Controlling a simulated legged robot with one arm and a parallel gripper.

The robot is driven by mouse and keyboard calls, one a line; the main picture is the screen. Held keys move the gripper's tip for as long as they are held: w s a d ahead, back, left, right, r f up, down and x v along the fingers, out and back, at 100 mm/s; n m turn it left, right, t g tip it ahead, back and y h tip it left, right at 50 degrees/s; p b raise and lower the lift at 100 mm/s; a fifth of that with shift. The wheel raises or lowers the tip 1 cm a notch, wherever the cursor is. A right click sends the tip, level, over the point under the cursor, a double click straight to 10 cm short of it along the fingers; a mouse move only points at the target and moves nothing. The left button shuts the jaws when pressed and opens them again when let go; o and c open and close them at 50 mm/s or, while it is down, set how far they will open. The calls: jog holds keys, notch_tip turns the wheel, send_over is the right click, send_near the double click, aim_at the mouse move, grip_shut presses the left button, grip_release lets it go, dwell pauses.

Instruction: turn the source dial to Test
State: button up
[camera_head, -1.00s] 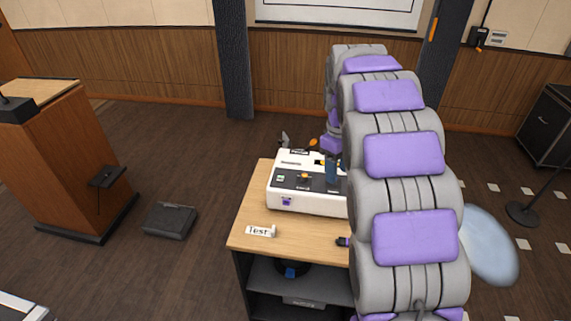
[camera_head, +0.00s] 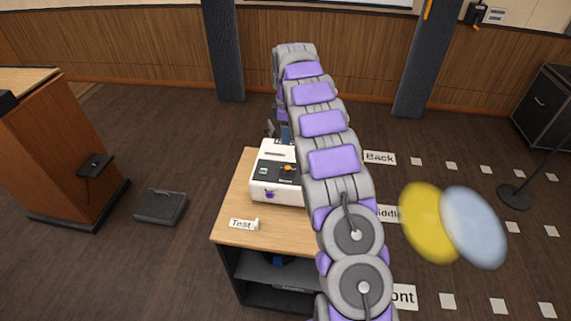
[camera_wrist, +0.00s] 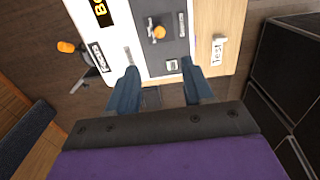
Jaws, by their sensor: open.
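The white console (camera_head: 262,187) stands on a wooden cart, partly hidden by my arm. An orange knob (camera_wrist: 158,31) sits on its dark panel in the wrist view; it also shows in the head view (camera_head: 287,168). I cannot tell for certain whether this is the source dial, nor read its setting. A white Test sign (camera_head: 243,224) stands on the cart top near the front left; it shows in the wrist view too (camera_wrist: 217,50). My gripper (camera_wrist: 159,68) is open, its two blue fingers apart over the console, with the orange knob beyond the fingertips and nothing held.
A wooden lectern (camera_head: 65,150) stands at left, with a dark box (camera_head: 161,207) on the floor. Floor signs, including Back (camera_head: 380,158), lie right of my arm. Blurred yellow (camera_head: 428,222) and pale blue (camera_head: 474,228) discs show at right.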

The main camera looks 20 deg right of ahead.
aim_at(288, 167)
jog(key=f+b, duration=0.2)
jog(key=f, duration=1.2)
jog(key=shift+d+f, duration=0.2)
jog(key=shift+a+f, duration=0.15)
jog(key=shift+f, duration=0.45)
jog(key=c, duration=0.3)
grip_shut()
